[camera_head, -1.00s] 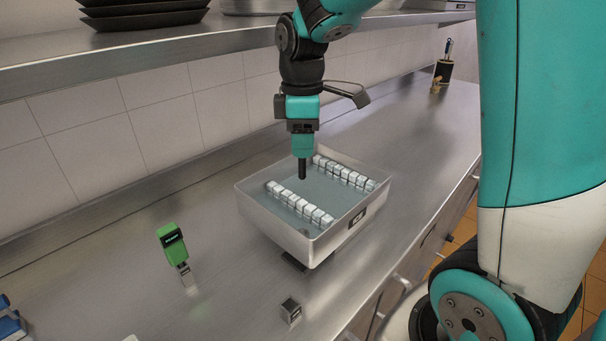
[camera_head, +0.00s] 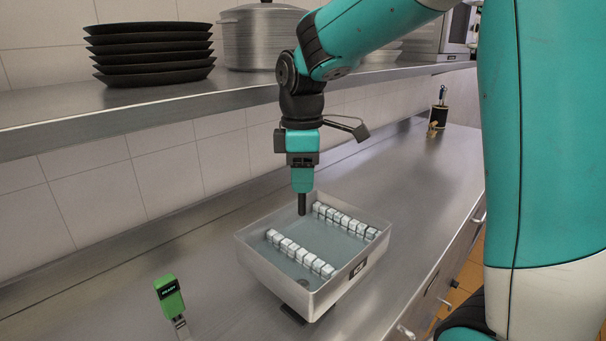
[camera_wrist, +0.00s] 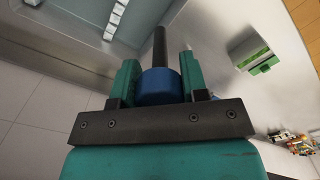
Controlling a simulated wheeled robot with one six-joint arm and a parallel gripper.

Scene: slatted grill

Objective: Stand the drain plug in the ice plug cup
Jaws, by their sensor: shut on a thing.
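My gripper (camera_head: 302,186) is shut on the drain plug, pointing down over the far left part of the ice bin. In the wrist view the plug's blue head (camera_wrist: 160,86) sits between the two teal fingers, and its dark stem (camera_wrist: 159,46) extends away from them. In the head view only the dark stem (camera_head: 302,204) shows below the fingers; the head is hidden there. The stem looks upright. The ice plug cup cannot be made out in the current views.
Two rows of ice cubes (camera_head: 299,254) lie in the bin. Above the counter, a shelf (camera_head: 160,103) holds black plates (camera_head: 150,53) and a pot (camera_head: 266,38). The counter right of the bin is clear.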

